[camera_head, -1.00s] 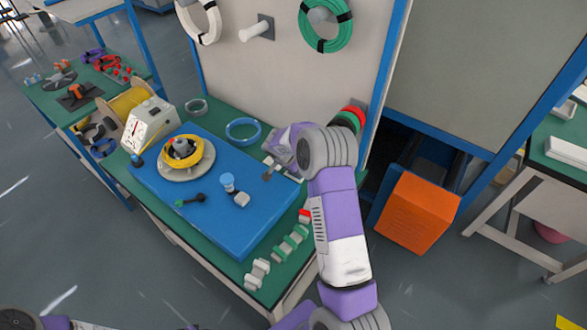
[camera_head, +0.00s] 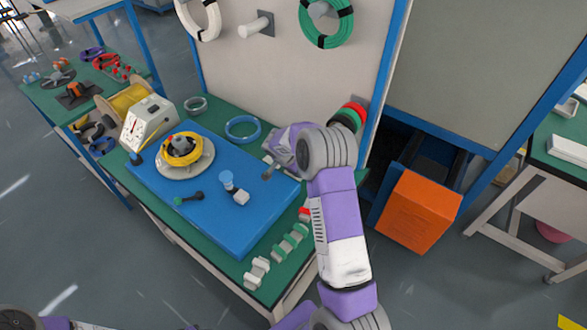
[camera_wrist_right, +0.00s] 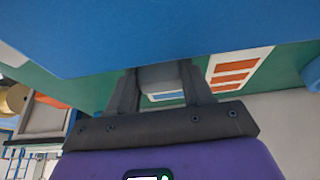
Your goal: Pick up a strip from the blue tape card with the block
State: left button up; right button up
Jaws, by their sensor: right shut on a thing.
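My right gripper (camera_head: 272,163) is at the back right corner of the blue mat, by the foot of the back panel. In the right wrist view the right gripper (camera_wrist_right: 162,82) is shut on a grey block (camera_wrist_right: 162,77), gripped between its two dark fingers. The blue tape card (camera_wrist_right: 166,97), white with blue strips, shows partly beyond the block and between the fingers. Whether the block touches a strip cannot be told. In the head view my gripper and forearm largely hide that spot. My left gripper is out of view.
A card with orange strips (camera_wrist_right: 234,68) lies beside the blue one. The blue mat (camera_head: 245,225) holds a yellow coil (camera_head: 182,150) on a turntable and small parts. A dial gauge (camera_head: 147,124) stands at the left. Green and white clips (camera_head: 290,243) line the front right.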

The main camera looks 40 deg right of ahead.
jog(key=shift+s+a+f+b, duration=0.15)
jog(key=shift+f+b, duration=0.25)
jog(key=shift+b, duration=0.2)
dwell(1.5)
jog(key=shift+r+p, duration=1.85)
jog(key=shift+r, duration=2.35)
